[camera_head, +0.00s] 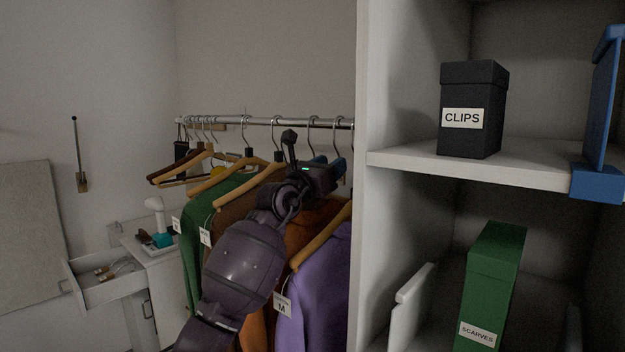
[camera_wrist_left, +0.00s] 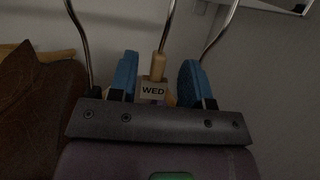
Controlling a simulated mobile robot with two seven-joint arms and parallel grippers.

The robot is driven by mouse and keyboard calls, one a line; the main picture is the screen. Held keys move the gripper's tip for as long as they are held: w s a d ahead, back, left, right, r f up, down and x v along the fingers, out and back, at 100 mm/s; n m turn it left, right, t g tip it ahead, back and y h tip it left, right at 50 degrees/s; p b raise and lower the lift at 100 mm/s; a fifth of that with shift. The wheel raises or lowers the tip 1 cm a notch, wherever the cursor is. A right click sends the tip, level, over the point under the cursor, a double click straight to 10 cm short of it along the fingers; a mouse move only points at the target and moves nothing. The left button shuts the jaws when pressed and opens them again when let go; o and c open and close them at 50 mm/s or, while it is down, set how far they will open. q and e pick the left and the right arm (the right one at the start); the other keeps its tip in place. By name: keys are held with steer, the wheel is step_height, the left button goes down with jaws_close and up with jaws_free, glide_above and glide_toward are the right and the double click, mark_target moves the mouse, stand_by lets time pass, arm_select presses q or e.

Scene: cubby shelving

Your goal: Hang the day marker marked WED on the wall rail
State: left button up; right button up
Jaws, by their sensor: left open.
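The marker lettered WED (camera_wrist_left: 153,91) shows in the left wrist view as a small tag below a wooden peg, with a metal wire rising from the peg out of frame. It sits between the blue fingers of my left gripper (camera_wrist_left: 158,82), with gaps visible on both sides. The gripper is open. In the head view my left gripper (camera_head: 331,170) is among the hangers, just below the metal rail (camera_head: 262,121). The marker cannot be made out there. My right gripper is not in view.
Hangers with garments, including a purple one (camera_head: 318,290) and a green one (camera_head: 205,235), crowd around my left arm. Shelving on the right holds a black CLIPS box (camera_head: 470,110) and a green SCARVES box (camera_head: 492,265). An open drawer (camera_head: 105,285) is at lower left.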

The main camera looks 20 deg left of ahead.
arm_select(q)
steer(key=s+a+f+n+t+y+b, duration=0.1)
steer(key=s+a+f+n+t+y, duration=0.15)
steer(key=s+f+n, duration=0.55)
steer(key=s+a+f+n+t+y, duration=0.15)
steer(key=s+a+n+t, duration=0.35)
steer(key=s, duration=0.6)
steer(key=s+a+f+n+g+y, duration=0.3)
steer(key=s+f+n+g+y, duration=0.3)
steer(key=f+n, duration=0.4)
steer(key=s+a+f+n+g+y, duration=0.35)
steer(key=f+n+g+y, duration=0.35)
steer(key=n, duration=0.5)
steer(key=s+d+f+n+g+h, duration=0.35)
steer(key=s+f+g, duration=0.25)
steer(key=s+f, duration=0.75)
steer(key=s+d+f+n+g+h, duration=0.1)
steer(key=s+d+f+g+h, duration=0.5)
steer(key=s, duration=0.4)
steer(key=w+f+t, duration=0.8)
steer(key=f+t, duration=0.1)
steer(key=f, duration=0.2)
steer(key=shift+f, duration=0.3)
